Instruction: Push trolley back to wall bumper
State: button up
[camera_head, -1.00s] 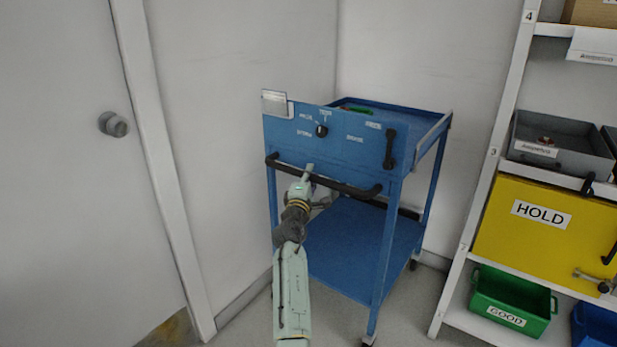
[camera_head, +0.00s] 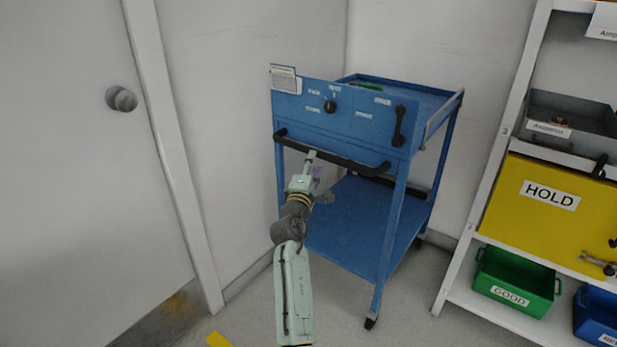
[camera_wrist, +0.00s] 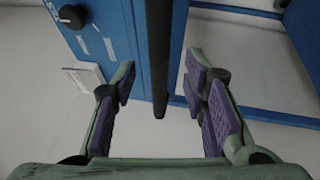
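The blue trolley (camera_head: 348,222) stands in the corner, its front panel facing me and its lower shelf empty. A black push bar (camera_head: 350,164) runs across its front; it also crosses the wrist view (camera_wrist: 159,50). My gripper (camera_head: 314,165) is at this bar, left of its middle. In the wrist view my gripper (camera_wrist: 163,90) is open, purple pads apart, with the bar showing between the fingers and gaps on both sides. A dark strip (camera_head: 441,240) lies low on the wall behind the trolley; whether it is the bumper I cannot tell.
A door (camera_head: 70,150) with a round knob is at left. A shelf rack (camera_head: 462,262) stands close on the right, with a yellow HOLD box (camera_head: 540,225) and a green GOOD bin (camera_head: 515,282). Floor is clear in front of the trolley; a yellow floor mark (camera_head: 218,340) shows.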

jog(key=v, duration=0.5)
jog(key=shift+s, duration=0.3)
